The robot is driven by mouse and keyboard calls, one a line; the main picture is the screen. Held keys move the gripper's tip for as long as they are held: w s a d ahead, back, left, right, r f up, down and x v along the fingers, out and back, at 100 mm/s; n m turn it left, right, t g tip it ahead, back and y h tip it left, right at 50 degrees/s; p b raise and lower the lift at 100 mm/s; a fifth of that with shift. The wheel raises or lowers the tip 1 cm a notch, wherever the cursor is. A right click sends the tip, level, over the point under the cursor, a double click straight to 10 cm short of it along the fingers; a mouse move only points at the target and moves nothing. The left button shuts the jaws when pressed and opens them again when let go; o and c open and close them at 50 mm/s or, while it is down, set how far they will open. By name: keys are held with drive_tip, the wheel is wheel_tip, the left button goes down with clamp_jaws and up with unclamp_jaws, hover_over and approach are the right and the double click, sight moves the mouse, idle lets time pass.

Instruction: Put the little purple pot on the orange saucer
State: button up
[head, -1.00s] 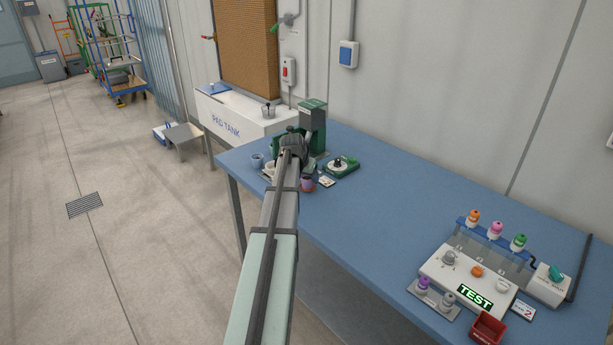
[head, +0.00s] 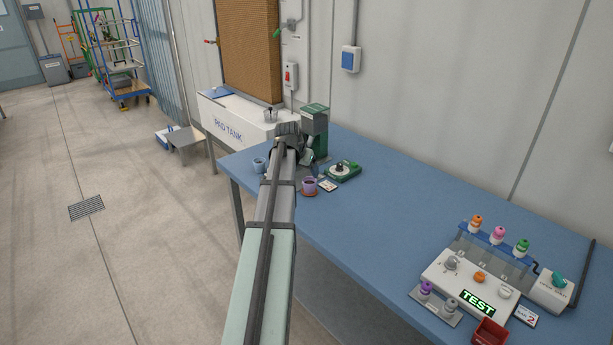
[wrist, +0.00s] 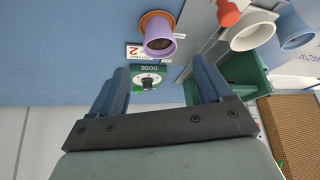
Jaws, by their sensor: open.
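The little purple pot (head: 309,184) stands upright on the blue bench near its left end. The orange saucer (head: 312,193) shows as a rim at its base. In the wrist view the purple pot (wrist: 160,45) has its dark mouth toward me, and the orange saucer (wrist: 151,14) shows around its far end; the pot appears to rest on it. My gripper (wrist: 160,78) is open, with nothing between its fingers, and apart from the pot. In the head view my gripper (head: 307,156) is beyond the pot, partly hidden by my arm.
A green dosing unit with a dial (head: 343,171) and a white number card (head: 327,186) are close to the pot. A tall green machine (head: 315,130) stands behind. A blue pot (wrist: 297,30) and a cream pot (wrist: 254,36) are nearby. The bench middle is clear.

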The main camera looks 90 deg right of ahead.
drive_tip(key=shift+v, duration=2.15)
